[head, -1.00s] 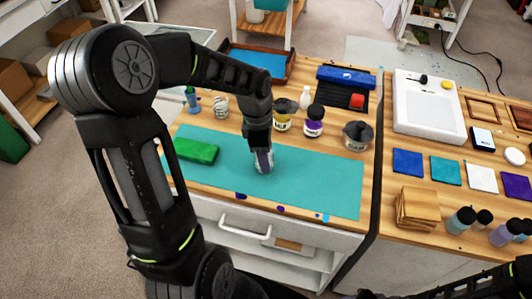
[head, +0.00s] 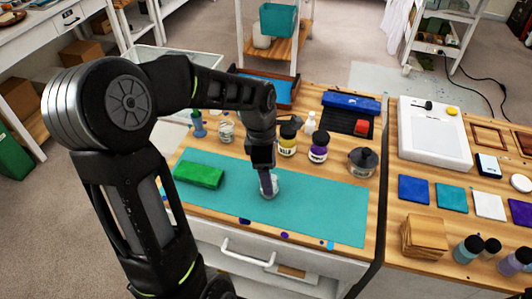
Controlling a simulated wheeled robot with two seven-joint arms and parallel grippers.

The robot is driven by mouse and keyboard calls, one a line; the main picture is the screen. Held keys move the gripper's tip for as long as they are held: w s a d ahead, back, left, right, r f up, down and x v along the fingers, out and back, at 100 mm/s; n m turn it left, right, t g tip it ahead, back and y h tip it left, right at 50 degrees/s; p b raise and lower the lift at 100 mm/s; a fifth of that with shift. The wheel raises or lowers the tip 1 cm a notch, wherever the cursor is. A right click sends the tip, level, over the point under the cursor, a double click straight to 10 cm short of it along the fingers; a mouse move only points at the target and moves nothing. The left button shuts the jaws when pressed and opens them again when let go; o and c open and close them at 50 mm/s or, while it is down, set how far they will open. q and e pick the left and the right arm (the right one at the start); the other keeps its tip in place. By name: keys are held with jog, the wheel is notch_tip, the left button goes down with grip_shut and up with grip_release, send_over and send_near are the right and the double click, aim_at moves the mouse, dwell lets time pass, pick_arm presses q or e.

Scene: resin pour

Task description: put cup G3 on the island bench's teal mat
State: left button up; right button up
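The teal mat (head: 320,205) lies along the front of the island bench (head: 205,212). A small clear cup (head: 273,190) stands on the middle of the mat; I cannot read a label on it. My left gripper (head: 266,182) points down at this cup, its dark finger overlapping it. The fingers are seen nearly edge-on, so I cannot tell whether they grip it or are parted. Another clear cup (head: 225,133) stands behind the mat at the back left. My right gripper is out of view.
A green block (head: 199,174) lies on the mat's left end. Behind the mat stand a yellow-labelled jar (head: 288,144), a purple-labelled jar (head: 318,154) and a grey dark-topped container (head: 362,163). The mat's right half is clear.

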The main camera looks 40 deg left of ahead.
pick_arm(q)
notch_tip(320, 180, up, 9)
jog(key=a, duration=0.1)
jog(key=shift+s+b, duration=0.3)
jog(key=shift+f, duration=0.15)
